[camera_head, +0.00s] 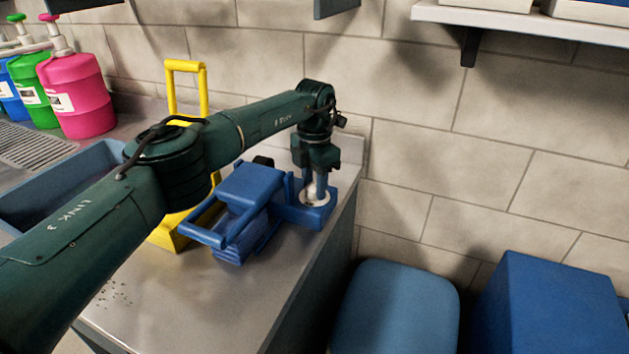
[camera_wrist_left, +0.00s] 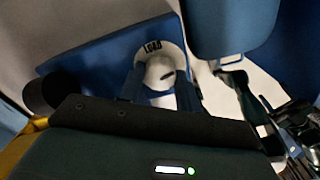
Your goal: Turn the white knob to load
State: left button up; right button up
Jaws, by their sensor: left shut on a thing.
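The white knob (camera_head: 312,191) sits on a round pale dial on a blue block at the right end of the blue device (camera_head: 250,187). My left gripper (camera_head: 316,184) points straight down over the dial, its two fingers shut on the knob. In the left wrist view the knob (camera_wrist_left: 158,72) lies between the fingertips (camera_wrist_left: 160,88). A dark mark on the knob points to the right and slightly up there. A dark LOAD label (camera_wrist_left: 152,46) stands at the top of the dial ring. The fingers hide the knob's sides.
A yellow-handled stand (camera_head: 204,92) is behind the blue device. A blue basin (camera_head: 70,181) and a pink bottle (camera_head: 76,95) are at the left. The steel counter's (camera_head: 190,300) front is mostly clear. Blue bins (camera_head: 396,310) stand beyond its right edge.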

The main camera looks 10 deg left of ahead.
aim_at(314, 186)
pick_arm(q)
jog(key=n+p, duration=0.1)
jog(key=n, duration=0.6)
jog(key=shift+r, duration=0.1)
jog(key=n+p, duration=0.1)
jog(key=n, duration=0.3)
jog(key=shift+n, duration=0.4)
jog(key=shift+n+p, duration=0.55)
jog(key=shift+n, duration=0.95)
jog(key=o, duration=0.7)
notch_tip(314, 186, up, 7)
jog(key=shift+r+b, duration=0.2)
jog(key=shift+b, duration=0.2)
